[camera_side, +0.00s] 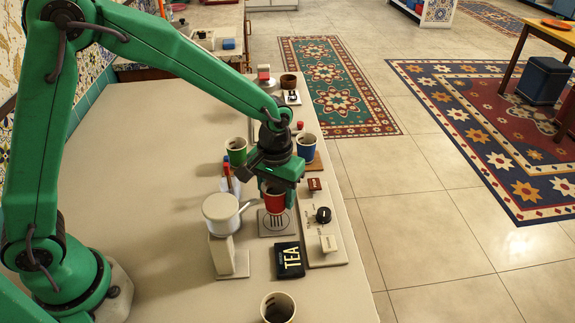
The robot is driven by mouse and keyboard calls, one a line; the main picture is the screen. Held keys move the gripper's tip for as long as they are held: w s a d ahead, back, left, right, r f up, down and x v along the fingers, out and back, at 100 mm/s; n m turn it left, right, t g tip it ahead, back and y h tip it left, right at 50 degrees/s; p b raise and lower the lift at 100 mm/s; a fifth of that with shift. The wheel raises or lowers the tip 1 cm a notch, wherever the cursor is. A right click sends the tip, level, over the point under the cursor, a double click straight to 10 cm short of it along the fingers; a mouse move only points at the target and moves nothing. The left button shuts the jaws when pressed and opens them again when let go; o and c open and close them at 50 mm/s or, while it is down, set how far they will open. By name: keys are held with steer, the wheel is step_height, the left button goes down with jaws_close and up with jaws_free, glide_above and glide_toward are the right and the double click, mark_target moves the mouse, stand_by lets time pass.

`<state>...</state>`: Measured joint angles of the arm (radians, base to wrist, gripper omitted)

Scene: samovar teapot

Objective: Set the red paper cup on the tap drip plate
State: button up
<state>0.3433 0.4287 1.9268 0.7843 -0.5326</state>
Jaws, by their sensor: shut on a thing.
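The red paper cup (271,199) is upright in my gripper (276,182), which is shut on it near its rim. The cup is over or on the tap drip plate (276,229), a grey square with dark slots. I cannot tell whether the cup's base touches the plate. The white samovar teapot (221,211) stands on a stand just left of the cup, its thin spout reaching toward the cup. My gripper hides part of the cup's upper side.
A black TEA box (290,260) lies in front of the plate. A panel with a black knob (323,215) is on the right. A green cup (236,151) and a blue cup (306,147) stand behind. Another cup (278,307) is at the front. The table's left side is clear.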

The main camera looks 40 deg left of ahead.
mark_target(277, 205)
steer(key=shift+f, duration=1.85)
steer(key=shift+f, duration=0.15)
steer(key=o, duration=0.7)
steer(key=shift+r, duration=6.2)
